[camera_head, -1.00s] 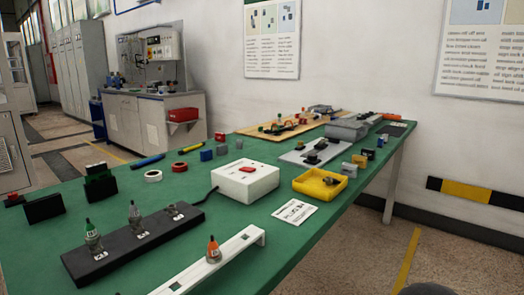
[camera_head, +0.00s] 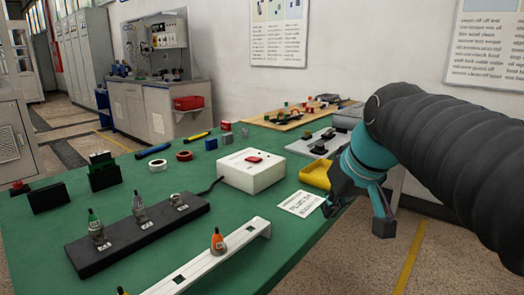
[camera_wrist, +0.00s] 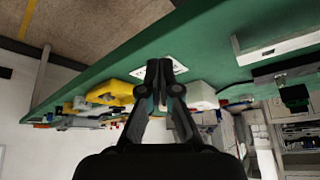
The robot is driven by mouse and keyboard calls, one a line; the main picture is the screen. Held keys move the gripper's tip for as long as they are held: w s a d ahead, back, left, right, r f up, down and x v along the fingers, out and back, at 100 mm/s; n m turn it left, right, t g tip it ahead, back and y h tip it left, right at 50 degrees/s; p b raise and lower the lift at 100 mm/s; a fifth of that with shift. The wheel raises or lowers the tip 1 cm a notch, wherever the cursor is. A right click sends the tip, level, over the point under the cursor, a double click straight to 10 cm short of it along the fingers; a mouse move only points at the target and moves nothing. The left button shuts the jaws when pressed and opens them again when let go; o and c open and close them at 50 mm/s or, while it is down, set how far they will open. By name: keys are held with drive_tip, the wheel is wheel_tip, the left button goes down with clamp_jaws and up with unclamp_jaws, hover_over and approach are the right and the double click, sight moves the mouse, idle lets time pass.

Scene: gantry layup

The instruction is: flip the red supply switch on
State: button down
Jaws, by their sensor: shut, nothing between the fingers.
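The red supply switch (camera_head: 254,159) is a small red rocker on top of a white box (camera_head: 238,178) on the green table, in the head view. I cannot tell its on or off position. My gripper (camera_head: 330,207) is at the right of the box, beside the printed card and the yellow tray, apart from the switch. In the wrist view its fingertips (camera_wrist: 160,66) are together with nothing between them. The white box (camera_wrist: 203,96) shows there partly behind a finger; the switch is not visible in that view.
A printed card (camera_head: 300,204) lies in front of the box, and a yellow tray (camera_head: 315,174) is partly hidden by my arm. A black strip with bottles (camera_head: 140,238) and a white rail (camera_head: 205,262) lie nearer.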

drive_tip(key=w+a+r+n+y, duration=0.2)
drive_tip(key=w+a+r+n, duration=0.1)
drive_tip(key=w+r, duration=0.4)
drive_tip(key=w+a+r+n+y, duration=0.2)
drive_tip(key=w+a+r+n, duration=0.2)
drive_tip(key=w, duration=0.8)
drive_tip(key=shift+w+a+r+g, duration=0.25)
drive_tip(key=shift+a+r+g, duration=0.15)
drive_tip(key=shift+a+r, duration=0.9)
drive_tip(key=shift+d, duration=0.1)
hover_over(254, 159)
drive_tip(key=d, duration=0.2)
drive_tip(key=f, duration=0.7)
drive_tip(key=shift+s+a+f, duration=0.15)
drive_tip(key=shift+s+f, duration=0.2)
drive_tip(key=shift+s, duration=0.05)
wheel_tip(254, 159, down, 3)
drive_tip(key=shift+f+b, duration=0.1)
drive_tip(key=shift+b, duration=0.2)
drive_tip(key=shift+s+f, duration=0.1)
drive_tip(key=shift+f, duration=0.3)
drive_tip(key=shift+f, duration=0.1)
